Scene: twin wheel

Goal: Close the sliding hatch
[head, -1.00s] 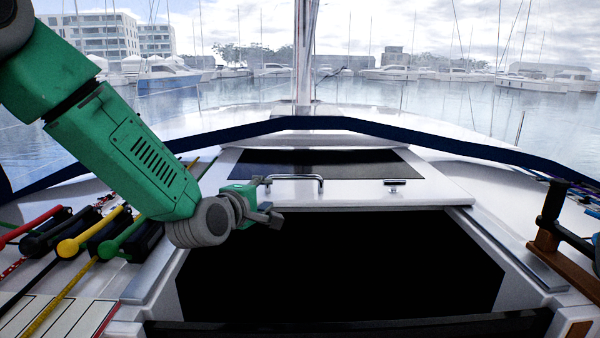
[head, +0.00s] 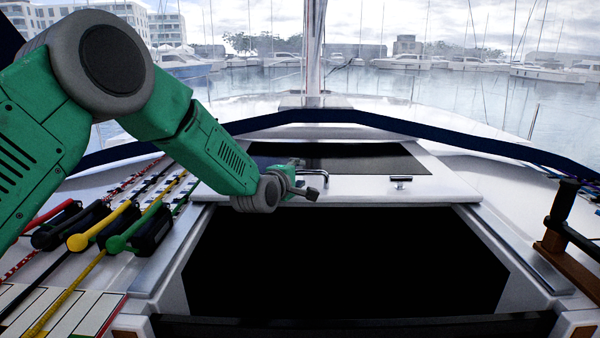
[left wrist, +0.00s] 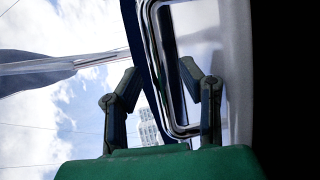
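The sliding hatch (head: 360,188) is a white panel with a dark window, lying beyond a large black opening (head: 345,260). The hatch is open. Its chrome loop handle (head: 325,181) is partly hidden behind my left gripper (head: 308,185) in the head view. In the left wrist view the handle (left wrist: 157,70) is large and close. My left gripper also shows there (left wrist: 158,85), with its fingers apart and the handle's bar between them. I cannot tell whether a finger touches it. My right gripper is in neither current view.
A small latch (head: 400,181) sits on the hatch's right part. Pale rails (head: 515,250) flank the opening. Coloured levers (head: 105,228) and ropes lie on the left. A dark winch handle (head: 565,215) stands on the right. A blue rolled band (head: 370,121) crosses the deck behind.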

